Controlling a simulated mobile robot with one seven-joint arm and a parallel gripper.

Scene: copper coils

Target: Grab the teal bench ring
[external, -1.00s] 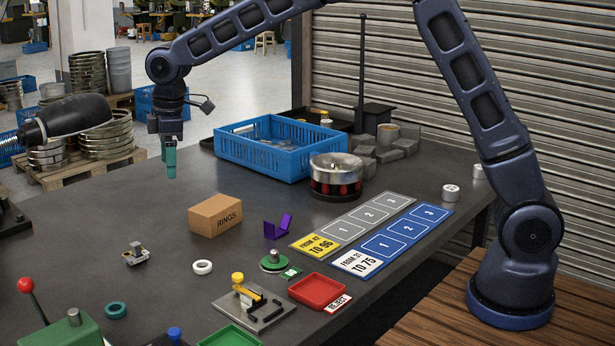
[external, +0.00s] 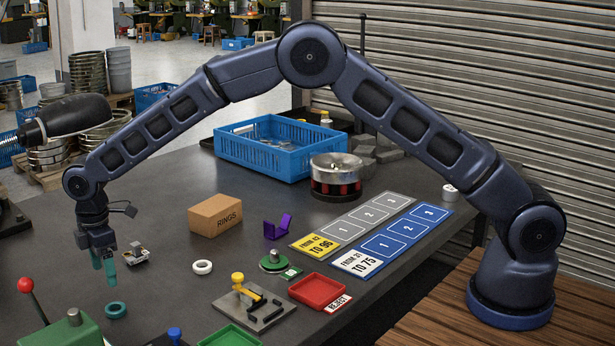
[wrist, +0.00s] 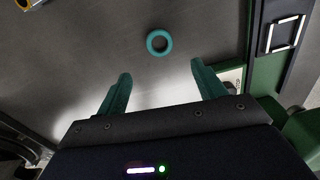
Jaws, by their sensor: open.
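The teal bench ring (external: 116,310) lies flat on the dark bench near its front left part. It also shows in the wrist view (wrist: 159,42), beyond the fingertips and roughly centred between them. My gripper (external: 104,279) is above the bench, a little behind and above the ring, pointing down. In the wrist view its two teal fingers (wrist: 160,83) are spread apart with nothing between them. The ring is fully visible and apart from the fingers.
A small metal-and-white device (external: 136,254) sits just right of my gripper. A white ring (external: 202,267) lies further right. A green machine with a red-knobbed lever (external: 26,285) stands at the front left. A RINGS box (external: 215,215) stands behind.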

